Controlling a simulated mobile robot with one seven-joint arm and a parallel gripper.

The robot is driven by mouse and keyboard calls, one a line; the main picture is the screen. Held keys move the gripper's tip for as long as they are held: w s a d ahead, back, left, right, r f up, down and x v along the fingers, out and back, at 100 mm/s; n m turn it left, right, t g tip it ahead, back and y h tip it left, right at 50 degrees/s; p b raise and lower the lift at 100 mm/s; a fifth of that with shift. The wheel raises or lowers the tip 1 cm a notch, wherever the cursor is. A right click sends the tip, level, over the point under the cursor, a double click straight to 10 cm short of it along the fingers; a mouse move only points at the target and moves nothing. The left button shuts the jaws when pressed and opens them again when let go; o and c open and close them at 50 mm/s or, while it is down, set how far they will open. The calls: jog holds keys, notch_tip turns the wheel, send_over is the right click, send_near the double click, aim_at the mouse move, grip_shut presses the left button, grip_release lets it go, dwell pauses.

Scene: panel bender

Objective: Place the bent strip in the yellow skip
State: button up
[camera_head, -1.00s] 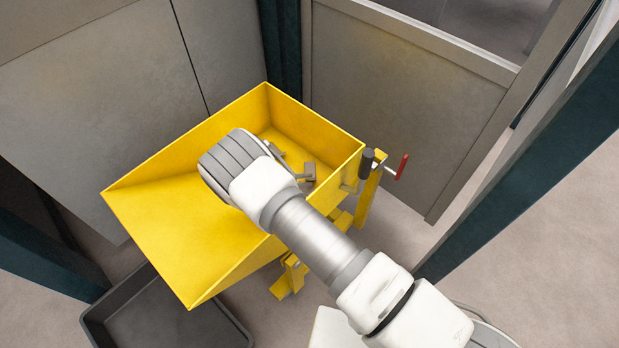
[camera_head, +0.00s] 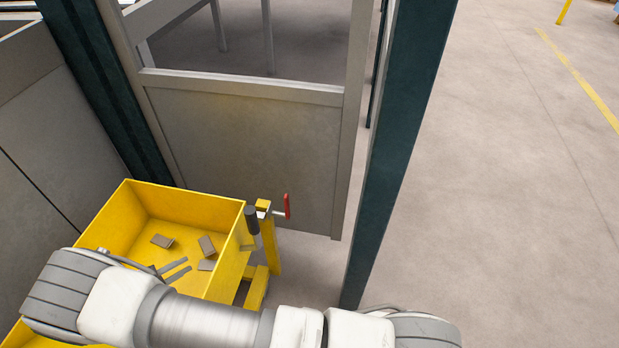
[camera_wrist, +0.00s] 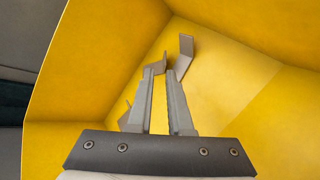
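The yellow skip (camera_head: 222,215) is at the lower left of the head view. Its yellow inner walls (camera_wrist: 95,70) fill most of the wrist view. Several small grey bent metal pieces lie in it, among them one (camera_head: 207,246) near the right wall and another (camera_head: 162,241) to its left. In the wrist view one bent strip (camera_wrist: 184,52) shows just beyond the right fingertip. I cannot tell which piece is the task's strip. My gripper (camera_wrist: 160,74) points into the skip, its fingers apart with bare yellow between them, holding nothing visible. Its fingers (camera_head: 188,264) also show in the head view.
A clamp with a red handle (camera_head: 287,206) and a yellow post (camera_head: 269,240) stand at the skip's right side. A grey panel (camera_head: 250,150) rises behind. A dark green column (camera_head: 400,150) stands to the right, with open floor (camera_head: 520,200) beyond.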

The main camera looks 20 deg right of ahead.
jog(key=w+d+r+m+g+y, duration=0.1)
jog(key=d+r+m+g, duration=0.15)
jog(key=d+r, duration=0.6)
jog(key=w+d+r+m+g+y, duration=0.15)
jog(key=d+r+m, duration=0.3)
jog(key=r, duration=0.65)
jog(key=d+r+m+g+y, duration=0.1)
jog(key=d+r+m+g, duration=0.15)
jog(key=d+r, duration=0.6)
jog(key=s+d+r+m+t+y, duration=0.2)
jog(key=s+d+r+m, duration=0.2)
jog(key=s, duration=0.5)
jog(key=s+d+r+m+t+y, duration=0.1)
jog(key=s+d+r+m, duration=0.3)
jog(key=s+d+r, duration=0.5)
jog(key=shift+s+d+r+t+y, duration=0.3)
jog(key=shift+s+r+y, duration=0.2)
jog(key=shift+s, duration=0.2)
